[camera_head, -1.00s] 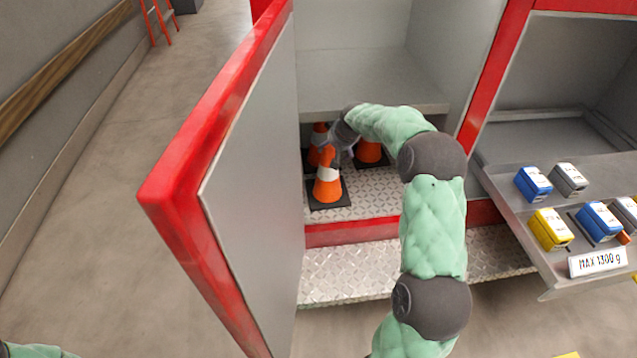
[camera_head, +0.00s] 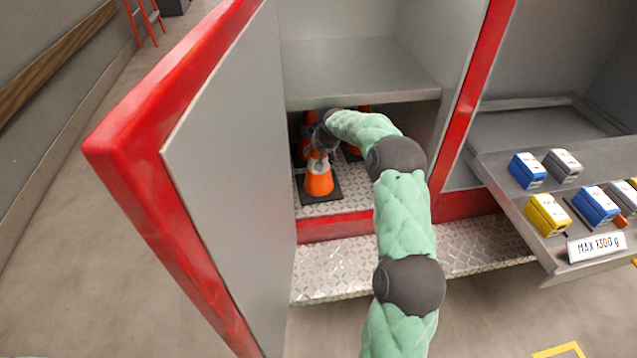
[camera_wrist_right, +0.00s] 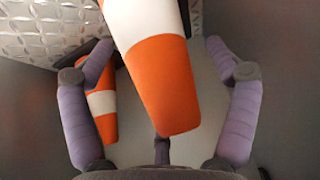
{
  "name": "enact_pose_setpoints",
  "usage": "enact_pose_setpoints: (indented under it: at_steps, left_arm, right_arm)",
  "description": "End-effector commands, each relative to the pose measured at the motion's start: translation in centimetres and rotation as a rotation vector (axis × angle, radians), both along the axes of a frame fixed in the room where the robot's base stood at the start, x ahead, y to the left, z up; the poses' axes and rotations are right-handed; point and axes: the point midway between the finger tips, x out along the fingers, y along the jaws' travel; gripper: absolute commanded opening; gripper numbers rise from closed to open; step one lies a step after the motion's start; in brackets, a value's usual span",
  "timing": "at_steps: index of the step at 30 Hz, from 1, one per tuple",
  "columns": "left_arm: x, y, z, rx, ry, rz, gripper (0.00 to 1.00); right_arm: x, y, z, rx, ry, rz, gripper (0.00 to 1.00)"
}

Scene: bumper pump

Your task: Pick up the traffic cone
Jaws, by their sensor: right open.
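An orange and white traffic cone (camera_head: 319,182) stands upright on a black base at the front of the cabinet's lower compartment. My right gripper (camera_head: 321,152) is open at this cone's top and hides its tip. In the right wrist view, the nearest cone (camera_wrist_right: 162,85) reaches between the spread fingers, with visible gaps on both sides. A second cone (camera_wrist_right: 101,105) shows behind the left finger there. In the head view, more cones stand behind, one at the left (camera_head: 307,145) and others partly hidden by my right arm. My left gripper is not in view.
An open door (camera_head: 225,170) with a red edge bounds the compartment at left. A grey shelf (camera_head: 365,85) lies above the cones. A pulled-out tray (camera_head: 530,240) with blue, yellow and grey blocks is at right. A tread-plate step (camera_head: 335,272) runs below.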

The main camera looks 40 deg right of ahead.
Motion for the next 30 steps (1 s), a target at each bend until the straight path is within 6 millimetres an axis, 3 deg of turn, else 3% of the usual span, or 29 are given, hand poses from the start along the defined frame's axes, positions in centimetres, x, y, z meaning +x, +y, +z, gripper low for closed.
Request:
enact_pose_setpoints:
  at_steps: [5,13,30]
  left_arm:
    - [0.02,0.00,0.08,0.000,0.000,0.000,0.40]
    - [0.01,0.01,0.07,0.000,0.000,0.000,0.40]
    - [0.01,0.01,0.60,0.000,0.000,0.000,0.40]
  right_arm:
    - [0.00,0.00,0.09,0.000,0.000,0.000,0.85]
    - [-0.02,0.03,0.02,0.000,0.001,0.001,0.09]
    - [0.01,0.10,0.87,-0.002,-0.002,0.002,0.06]
